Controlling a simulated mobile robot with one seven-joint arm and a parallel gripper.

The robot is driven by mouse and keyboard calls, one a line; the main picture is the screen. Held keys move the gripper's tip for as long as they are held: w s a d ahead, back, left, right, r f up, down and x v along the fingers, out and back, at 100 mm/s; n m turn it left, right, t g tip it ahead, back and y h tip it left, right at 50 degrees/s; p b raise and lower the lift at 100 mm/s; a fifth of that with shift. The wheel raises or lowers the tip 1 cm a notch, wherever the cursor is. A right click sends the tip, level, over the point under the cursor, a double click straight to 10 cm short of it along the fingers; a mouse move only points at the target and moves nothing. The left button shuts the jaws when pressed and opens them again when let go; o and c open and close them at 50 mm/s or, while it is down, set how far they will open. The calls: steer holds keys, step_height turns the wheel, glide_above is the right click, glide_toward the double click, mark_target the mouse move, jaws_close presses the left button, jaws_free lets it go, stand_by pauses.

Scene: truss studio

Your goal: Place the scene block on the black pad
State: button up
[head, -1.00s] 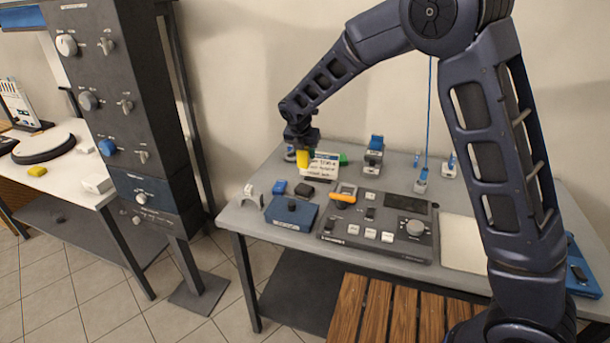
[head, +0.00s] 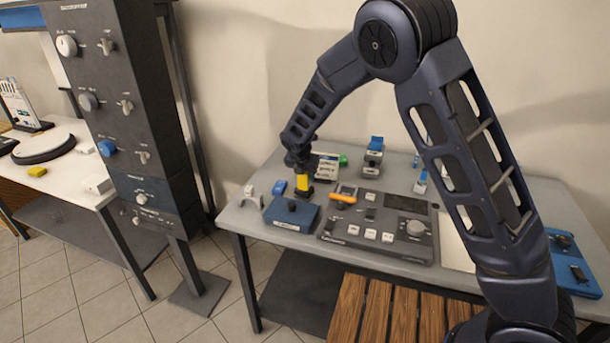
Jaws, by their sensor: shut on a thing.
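A yellow block (head: 302,183), which I take to be the scene block, is upright in my gripper (head: 300,173) on the back left of the grey table. My gripper points down and is shut on its upper part. The black pad (head: 306,194) is directly under the block and mostly hidden by it. I cannot tell whether the block's bottom touches the pad or is slightly above it.
A blue block (head: 279,187) lies just left of the pad. A blue box with a black knob (head: 291,212) stands in front. A control panel (head: 380,228) with an orange-handled thing (head: 344,196) is to the right. A white card (head: 326,167) stands behind.

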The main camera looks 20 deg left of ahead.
steer(key=shift+f, duration=0.15)
steer(key=o, duration=1)
steer(key=v, duration=1.2)
steer(key=w+d+r+m, duration=0.1)
steer(key=d+r+m, duration=0.45)
steer(key=d, duration=0.65)
steer(key=w+d+r+m+g, duration=0.15)
steer(key=d+r+m, duration=0.35)
steer(key=d, duration=0.6)
steer(key=w+d+r+m+t, duration=0.15)
steer(key=d+r+m, duration=0.35)
steer(key=d, duration=0.7)
steer(key=s+d+r+m, duration=0.1)
steer(key=s+d+m, duration=0.35)
steer(key=d, duration=0.25)
steer(key=s+d+r+m, duration=0.1)
steer(key=s+d+m, duration=0.2)
steer(key=d+m, duration=0.35)
steer(key=s+d+m, duration=0.3)
steer(key=s, duration=0.1)
steer(key=s+d+f+m, duration=0.1)
steer(key=s+d+m, duration=0.2)
steer(key=s, duration=0.1)
steer(key=s+d+m, duration=0.3)
steer(key=s, duration=0.1)
steer(key=shift+s+d+f+m, duration=0.2)
steer(key=shift+d+m, duration=0.05)
